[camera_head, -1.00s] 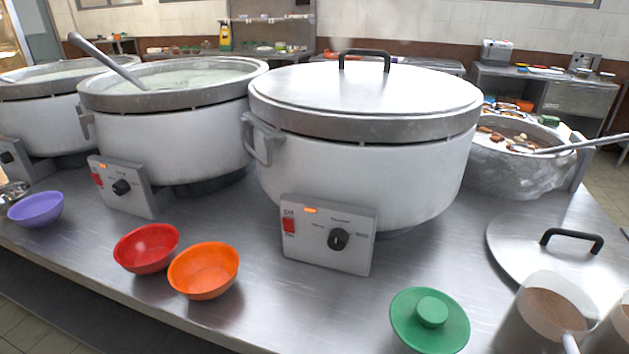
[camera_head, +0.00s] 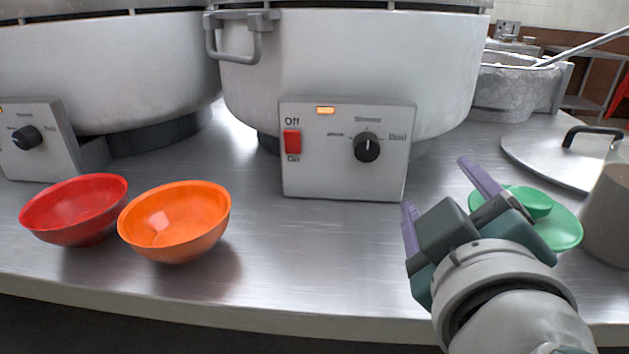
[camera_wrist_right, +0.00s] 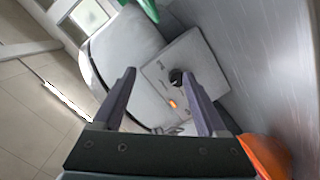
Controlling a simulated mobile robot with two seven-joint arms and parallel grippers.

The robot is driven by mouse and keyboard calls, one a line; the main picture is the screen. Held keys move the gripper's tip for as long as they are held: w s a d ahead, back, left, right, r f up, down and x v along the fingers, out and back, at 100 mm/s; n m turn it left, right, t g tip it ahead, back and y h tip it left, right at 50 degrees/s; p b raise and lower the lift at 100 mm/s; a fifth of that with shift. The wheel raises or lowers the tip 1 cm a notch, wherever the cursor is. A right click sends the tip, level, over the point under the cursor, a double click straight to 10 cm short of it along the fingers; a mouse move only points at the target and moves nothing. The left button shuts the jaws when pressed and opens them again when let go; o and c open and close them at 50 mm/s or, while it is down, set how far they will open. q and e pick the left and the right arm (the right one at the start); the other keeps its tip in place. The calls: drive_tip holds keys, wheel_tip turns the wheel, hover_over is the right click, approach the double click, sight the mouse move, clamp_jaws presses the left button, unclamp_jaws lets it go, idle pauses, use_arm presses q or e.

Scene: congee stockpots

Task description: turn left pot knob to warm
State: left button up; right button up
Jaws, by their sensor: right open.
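A white pot (camera_head: 340,65) stands at the centre, its grey control box (camera_head: 335,175) facing me. Its black knob (camera_head: 367,147) has its pale mark pointing about straight up, toward the upper label. A red switch (camera_head: 292,141) and a lit orange lamp (camera_head: 325,111) are left of it. Another pot (camera_head: 105,75) on the left has its own black knob (camera_head: 26,138). My right gripper (camera_head: 434,182) is open and empty, right of and in front of the central box, apart from the knob. The right wrist view shows the central knob (camera_wrist_right: 176,77) between the spread fingers. My left gripper is out of view.
A red bowl (camera_head: 75,210) and an orange bowl (camera_head: 175,222) stand front left on the steel counter (camera_head: 300,275). A large pot lid (camera_head: 535,155) lies at right, near a brown-filled container (camera_head: 607,215).

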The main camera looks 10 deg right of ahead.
sight(367, 151)
drive_tip(key=a+n, duration=0.1)
drive_tip(key=w+a+f+n+t+y+b, duration=0.1)
drive_tip(key=a, duration=0.1)
drive_tip(key=w+a+n+t+y+b, duration=0.1)
drive_tip(key=shift+w+a+f, duration=0.15)
drive_tip(key=shift+a+f, duration=0.2)
drive_tip(key=x, duration=0.9)
drive_tip(key=shift+w+r, duration=0.25)
drive_tip(key=shift+w, duration=0.15)
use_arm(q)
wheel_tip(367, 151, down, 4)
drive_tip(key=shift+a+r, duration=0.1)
use_arm(e)
clamp_jaws()
